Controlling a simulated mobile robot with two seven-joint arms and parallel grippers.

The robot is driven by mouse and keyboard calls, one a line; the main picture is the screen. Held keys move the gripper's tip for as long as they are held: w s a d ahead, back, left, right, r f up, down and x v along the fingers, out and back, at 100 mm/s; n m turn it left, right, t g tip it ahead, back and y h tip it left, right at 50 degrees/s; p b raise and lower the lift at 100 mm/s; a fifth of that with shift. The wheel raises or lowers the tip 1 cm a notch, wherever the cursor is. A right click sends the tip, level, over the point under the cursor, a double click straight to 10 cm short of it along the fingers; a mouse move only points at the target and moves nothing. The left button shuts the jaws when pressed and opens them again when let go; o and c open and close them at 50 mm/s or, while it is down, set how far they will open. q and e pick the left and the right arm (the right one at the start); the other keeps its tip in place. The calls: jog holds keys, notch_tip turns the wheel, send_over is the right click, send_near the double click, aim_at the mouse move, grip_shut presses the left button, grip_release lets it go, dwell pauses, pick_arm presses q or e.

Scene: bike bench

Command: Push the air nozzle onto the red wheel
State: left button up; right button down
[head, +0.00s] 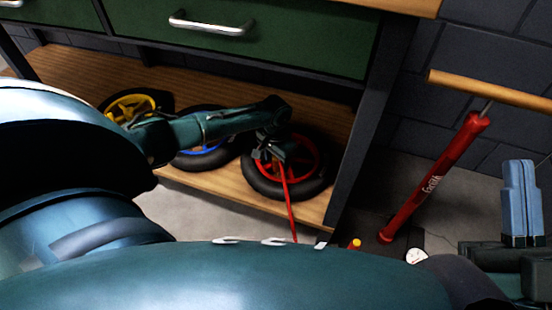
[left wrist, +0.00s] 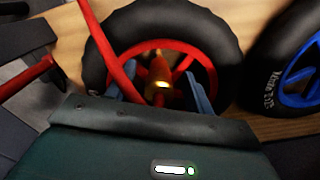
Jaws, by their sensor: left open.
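The red wheel (head: 318,160), with a black tyre, rests on the wooden shelf at its right end. It also fills the top middle of the left wrist view (left wrist: 206,72). My left gripper (head: 272,150) is open in front of this wheel; its blue fingers (left wrist: 160,95) stand apart. Between them shows a red piece with a brass-coloured band, probably the air nozzle (left wrist: 160,75). I cannot tell whether it is seated on the wheel. A red hose (head: 288,195) runs from near the gripper towards the floor. My right gripper (head: 521,200) is at the far right, away from the wheel.
The blue wheel (head: 205,158) and yellow wheel (head: 130,105) stand farther left on the wooden shelf (head: 225,188). A red floor pump (head: 435,180) with a wooden handle stands right of the bench leg (head: 365,130). A green drawer (head: 285,35) is above the shelf.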

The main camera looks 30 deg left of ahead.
pick_arm(q)
jog(key=shift+r+p, duration=0.35)
jog(key=shift+p, duration=0.1)
notch_tip(320, 180, up, 7)
jog(key=p, duration=0.4)
jog(key=shift+r+p, duration=1.45)
jog(key=shift+r, duration=1.3)
pick_arm(e)
jog(key=shift+s+f+m+g+h, duration=0.15)
jog(key=shift+f+m+g+h, duration=0.35)
jog(key=shift+f+m+h, duration=0.6)
jog(key=shift+s+f+m+g+h, duration=0.1)
jog(key=shift+f+m+g+h, duration=0.4)
jog(key=shift+f+m+h, duration=0.55)
jog(key=shift+f+n+h, duration=0.15)
jog(key=shift+n+h, duration=0.1)
